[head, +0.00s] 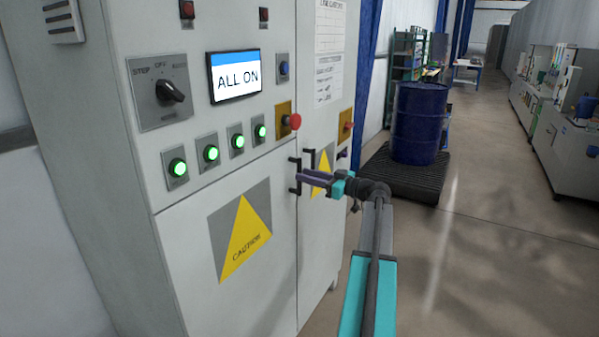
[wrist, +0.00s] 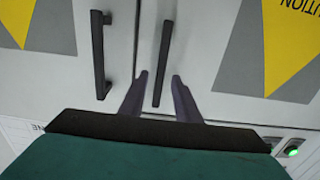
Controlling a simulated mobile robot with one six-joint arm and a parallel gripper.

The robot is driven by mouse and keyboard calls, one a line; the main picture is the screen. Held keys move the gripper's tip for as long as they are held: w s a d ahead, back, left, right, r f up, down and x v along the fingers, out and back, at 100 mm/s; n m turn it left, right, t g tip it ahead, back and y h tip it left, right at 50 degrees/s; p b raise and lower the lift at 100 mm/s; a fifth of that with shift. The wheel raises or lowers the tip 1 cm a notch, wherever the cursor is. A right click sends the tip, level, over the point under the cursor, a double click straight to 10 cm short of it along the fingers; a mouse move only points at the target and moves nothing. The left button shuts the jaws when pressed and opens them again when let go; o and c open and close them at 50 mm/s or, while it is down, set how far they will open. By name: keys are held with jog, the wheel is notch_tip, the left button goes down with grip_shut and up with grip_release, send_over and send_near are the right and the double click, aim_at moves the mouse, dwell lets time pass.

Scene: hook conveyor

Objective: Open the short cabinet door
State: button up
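The short cabinet door (head: 190,280) is the grey lower-left panel with a yellow caution triangle, and it looks shut. Its black bar handle (head: 294,177) is upright at the door's right edge. My gripper (head: 301,176) reaches in from the right at the handle. In the wrist view, which is turned over, the short door (wrist: 225,25) is on the right. Its handle (wrist: 164,50) passes between the two fingertips of my gripper (wrist: 160,76). The fingers are apart, with a gap showing on both sides of the bar. Contact cannot be told.
A taller neighbouring door (head: 328,230) has its own black handle (wrist: 100,55) close by. Above the short door are lit green buttons (head: 211,153), a red knob (head: 294,121) and an "ALL ON" screen (head: 238,77). A blue drum (head: 419,125) stands on a black pallet (head: 400,181) behind. Floor at right is clear.

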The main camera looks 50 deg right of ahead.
aim_at(300, 195)
jog(key=shift+p+x, duration=0.4)
jog(key=shift+x, duration=1.2)
grip_shut()
jog(key=shift+a+f, duration=0.1)
jog(key=shift+a, duration=0.1)
